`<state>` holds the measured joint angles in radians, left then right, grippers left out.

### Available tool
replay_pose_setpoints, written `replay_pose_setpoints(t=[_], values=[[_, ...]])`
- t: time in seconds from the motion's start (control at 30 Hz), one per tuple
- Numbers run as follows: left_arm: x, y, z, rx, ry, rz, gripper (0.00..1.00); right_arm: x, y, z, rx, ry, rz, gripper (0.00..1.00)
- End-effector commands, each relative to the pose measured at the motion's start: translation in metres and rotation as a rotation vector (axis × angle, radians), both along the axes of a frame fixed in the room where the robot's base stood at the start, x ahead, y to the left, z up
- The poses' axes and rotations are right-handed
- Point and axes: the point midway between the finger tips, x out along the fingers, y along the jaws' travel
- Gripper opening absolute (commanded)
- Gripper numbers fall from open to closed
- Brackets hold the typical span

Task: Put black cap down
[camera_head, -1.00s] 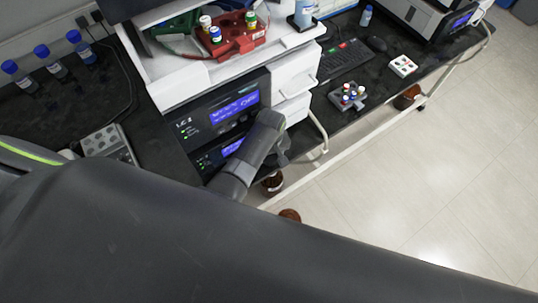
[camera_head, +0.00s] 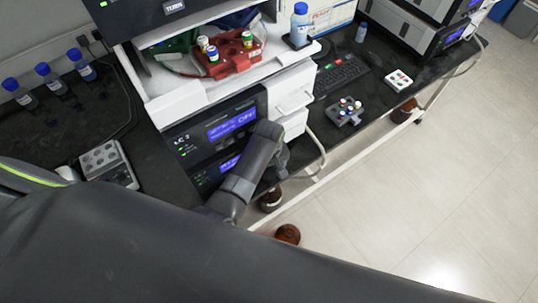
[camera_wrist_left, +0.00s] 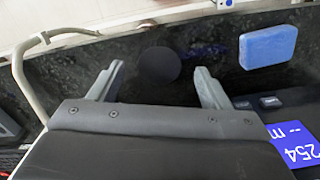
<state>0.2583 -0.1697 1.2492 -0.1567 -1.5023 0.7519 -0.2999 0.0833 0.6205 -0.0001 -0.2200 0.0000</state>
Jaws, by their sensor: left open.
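The black cap (camera_wrist_left: 158,66) shows in the left wrist view as a dark round disc over the black bench top. My left gripper (camera_wrist_left: 159,78) is open, with one finger on each side of the cap in the picture and a gap to both. The cap's height above the bench is hard to judge. In the head view my left gripper (camera_head: 279,160) is beside the front of the instrument, largely hidden by its own wrist. The cap cannot be made out there. My right gripper is not in view.
A blue block (camera_wrist_left: 268,47) lies on the bench near the cap. The instrument (camera_head: 215,130) stands close to my left arm. A small vial rack (camera_head: 345,112) and keyboard (camera_head: 340,74) are further right. Brown bottles (camera_head: 287,234) stand below the bench edge.

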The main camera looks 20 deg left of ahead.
Motion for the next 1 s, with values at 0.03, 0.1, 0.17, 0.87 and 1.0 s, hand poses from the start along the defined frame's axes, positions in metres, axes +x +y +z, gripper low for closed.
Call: replay_pose_setpoints(t=[0.03, 0.1, 0.17, 0.87, 1.0], values=[[0.0, 0.0, 0.009, -0.002, -0.003, 0.001, 0.71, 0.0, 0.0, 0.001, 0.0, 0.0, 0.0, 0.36], [0.001, 0.0, 0.022, -0.002, -0.004, 0.001, 0.71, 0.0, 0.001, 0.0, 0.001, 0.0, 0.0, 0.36], [0.0, 0.0, 0.033, -0.002, -0.003, 0.002, 0.71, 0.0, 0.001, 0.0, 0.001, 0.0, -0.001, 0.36], [0.0, 0.0, 0.095, 0.0, 0.001, 0.0, 0.71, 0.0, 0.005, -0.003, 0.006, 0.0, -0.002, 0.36], [0.0, 0.0, 0.095, 0.0, 0.001, 0.0, 0.71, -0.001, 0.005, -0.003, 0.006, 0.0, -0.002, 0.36]])
